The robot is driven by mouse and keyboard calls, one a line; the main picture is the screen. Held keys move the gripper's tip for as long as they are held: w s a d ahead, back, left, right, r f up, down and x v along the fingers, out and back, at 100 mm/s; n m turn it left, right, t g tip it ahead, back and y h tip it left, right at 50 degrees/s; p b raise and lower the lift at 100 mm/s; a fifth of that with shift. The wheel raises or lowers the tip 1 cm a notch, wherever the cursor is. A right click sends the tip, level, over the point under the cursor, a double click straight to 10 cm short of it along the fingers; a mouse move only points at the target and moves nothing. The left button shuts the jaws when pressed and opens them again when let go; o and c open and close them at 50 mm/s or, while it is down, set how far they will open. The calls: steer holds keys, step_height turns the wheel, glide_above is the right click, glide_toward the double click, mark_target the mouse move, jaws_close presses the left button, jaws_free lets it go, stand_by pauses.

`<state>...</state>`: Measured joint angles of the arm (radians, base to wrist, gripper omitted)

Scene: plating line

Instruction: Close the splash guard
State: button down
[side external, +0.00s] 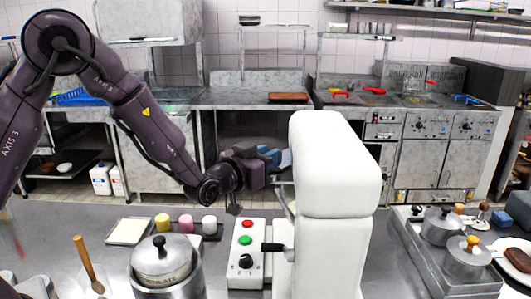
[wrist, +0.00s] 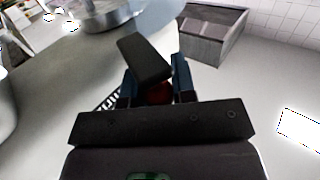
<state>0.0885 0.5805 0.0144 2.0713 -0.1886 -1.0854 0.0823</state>
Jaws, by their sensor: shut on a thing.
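The white mixer-like machine (side external: 335,165) stands upright on the near counter, seen from its back or side. My gripper (side external: 274,158), with blue fingers, is just left of its head, well above the counter. In the wrist view the blue fingers (wrist: 155,88) are shut on a dark block-like handle (wrist: 145,58), with something dark red low between them. I take the handle as the splash guard's. The guard itself is not clear; a thin grey edge (side external: 284,203) shows beside the machine, and the rest is hidden behind it.
A control box (side external: 246,253) with green and red buttons and a black knob sits below my gripper. A lidded pot (side external: 163,262), a white tray (side external: 130,231) and several coloured cups (side external: 186,223) stand to the left. Covered pans (side external: 440,226) stand right.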

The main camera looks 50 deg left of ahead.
steer(key=shift+s+d+n+y, duration=0.3)
steer(key=shift+d+n+y, duration=0.5)
steer(key=shift+y, duration=0.4)
steer(key=c, duration=1)
jaws_free()
steer(key=v, duration=1.3)
steer(key=shift+r, duration=0.25)
steer(key=shift+d, duration=0.1)
